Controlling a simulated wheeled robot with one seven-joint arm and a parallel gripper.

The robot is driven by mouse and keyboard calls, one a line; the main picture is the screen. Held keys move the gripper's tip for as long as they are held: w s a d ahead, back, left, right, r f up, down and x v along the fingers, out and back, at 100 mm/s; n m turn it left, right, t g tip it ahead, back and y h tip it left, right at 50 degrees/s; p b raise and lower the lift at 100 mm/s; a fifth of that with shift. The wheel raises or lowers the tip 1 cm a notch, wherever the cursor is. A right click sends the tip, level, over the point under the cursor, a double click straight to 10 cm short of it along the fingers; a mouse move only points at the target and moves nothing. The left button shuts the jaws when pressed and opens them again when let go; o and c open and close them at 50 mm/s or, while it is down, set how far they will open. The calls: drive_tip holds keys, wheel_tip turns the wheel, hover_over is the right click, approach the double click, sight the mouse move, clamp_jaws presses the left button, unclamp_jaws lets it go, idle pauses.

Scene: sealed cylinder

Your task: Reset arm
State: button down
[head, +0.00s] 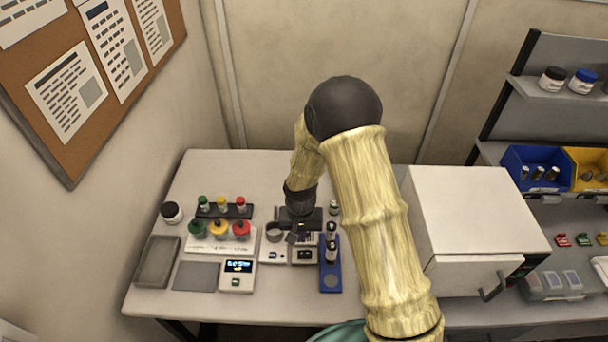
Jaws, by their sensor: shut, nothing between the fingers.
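My arm reaches over the white table from the lower right and bends down at a dark elbow. My gripper (292,237) is at its end, dark and small, over the middle of the table. It is shut and holds nothing that I can see. It hangs over or just behind small grey-white fixtures (273,254); I cannot tell whether it touches them. To its right, a blue stand (331,281) holds dark and silver cylinders (331,250) upright. Part of the table behind the gripper is hidden by my arm.
Left on the table are green, yellow and red knobs (219,228), a rack of small bottles (222,207), a lit display (238,267), a grey tray (157,262) and a black-lidded jar (172,212). A white cabinet (470,215) stands right. Shelves with bins (536,172) lie beyond.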

drive_tip(key=shift+r, duration=0.1)
drive_tip(key=s+d+r+t+b, duration=0.2)
drive_tip(key=s+d+r+b, duration=0.2)
drive_tip(key=s+d+r, duration=0.8)
drive_tip(key=d+r, duration=0.3)
drive_tip(key=shift+s+d+t, duration=0.25)
drive_tip(key=shift+t, duration=0.05)
